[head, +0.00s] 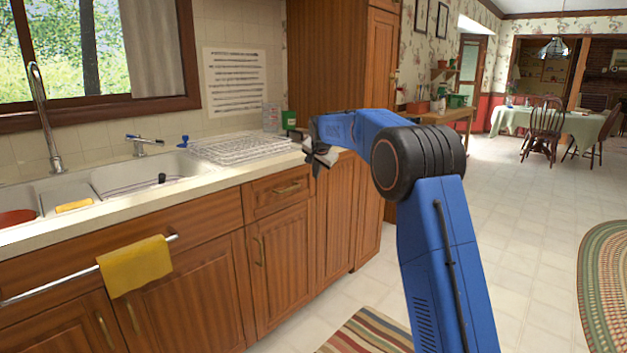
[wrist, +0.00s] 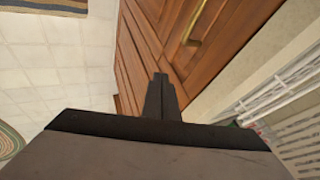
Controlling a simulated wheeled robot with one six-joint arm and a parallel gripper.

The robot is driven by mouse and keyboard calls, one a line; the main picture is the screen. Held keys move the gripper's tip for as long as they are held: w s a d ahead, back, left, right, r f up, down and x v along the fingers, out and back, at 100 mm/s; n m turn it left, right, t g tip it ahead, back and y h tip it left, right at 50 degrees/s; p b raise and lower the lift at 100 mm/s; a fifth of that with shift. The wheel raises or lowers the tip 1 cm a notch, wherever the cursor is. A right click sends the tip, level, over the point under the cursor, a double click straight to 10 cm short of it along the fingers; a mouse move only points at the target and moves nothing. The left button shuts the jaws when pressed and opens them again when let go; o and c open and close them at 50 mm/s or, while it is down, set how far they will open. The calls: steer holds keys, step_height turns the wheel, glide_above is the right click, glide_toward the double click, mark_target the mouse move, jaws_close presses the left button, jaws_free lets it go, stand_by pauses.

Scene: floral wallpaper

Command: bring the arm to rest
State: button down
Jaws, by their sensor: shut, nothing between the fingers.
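My blue arm reaches up and forward from the lower right of the head view, bent at a dark round joint. My gripper (head: 318,160) is at its far end, in front of the counter's edge near the white dish rack (head: 238,148). In the wrist view my gripper (wrist: 160,78) shows its two dark fingers together, shut and empty. Behind the fingertips are the brown cabinet fronts (wrist: 165,25). Whether the gripper touches the counter's edge cannot be told.
The counter (head: 150,206) with a white sink (head: 75,188) runs along the left. A yellow towel (head: 135,265) hangs on a rail. A tall wooden cabinet (head: 330,60) stands behind the gripper. Open tiled floor (head: 530,230) lies to the right, with a striped rug (head: 368,335) low down.

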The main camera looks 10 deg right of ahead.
steer(key=s+d+r+n, duration=0.1)
steer(key=s+r, duration=0.3)
steer(key=s, duration=0.6)
steer(key=s+d+r+n, duration=0.1)
steer(key=s+r, duration=0.3)
steer(key=s, duration=0.5)
steer(key=s+d+f+n+g, duration=0.1)
steer(key=s+d+n, duration=0.15)
steer(key=s, duration=1.75)
steer(key=s+f+n, duration=0.1)
steer(key=s+f, duration=0.4)
steer(key=s, duration=0.6)
steer(key=s+f+n+g, duration=0.1)
steer(key=s+f+n, duration=0.1)
steer(key=s+f, duration=0.4)
steer(key=s+d+f+n, duration=0.1)
steer(key=s+f, duration=0.4)
steer(key=s, duration=1.1)
steer(key=shift+f+n+g, duration=0.25)
steer(key=shift+n+g, duration=0.05)
steer(key=shift+n, duration=0.25)
steer(key=shift+s, duration=0.1)
